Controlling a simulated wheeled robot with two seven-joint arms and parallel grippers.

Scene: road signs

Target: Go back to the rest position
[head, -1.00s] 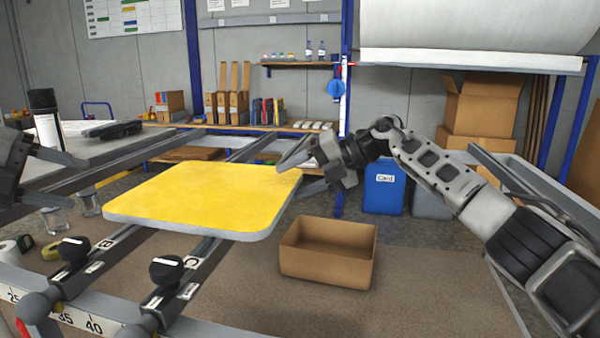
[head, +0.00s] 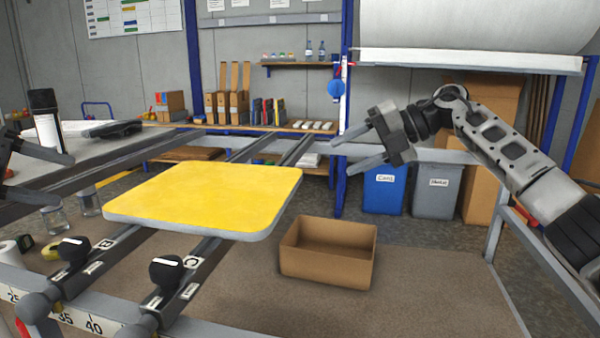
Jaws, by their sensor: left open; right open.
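My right gripper (head: 347,153) is open and empty, raised in the air to the right of the yellow sign plate (head: 205,195) and clear of it. Its fingers point left. My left gripper (head: 38,172) is at the left edge, partly cut off by the frame. Its fingers are apart and nothing shows between them. The yellow plate lies flat on the rails (head: 200,262) with nothing touching it from above.
An open, empty-looking cardboard box (head: 330,255) stands on the brown table (head: 430,290) right of the plate. Black knobs (head: 165,271) stick up along the front rails. Glass jars (head: 55,219) and tape rolls sit at the left. The table's right part is clear.

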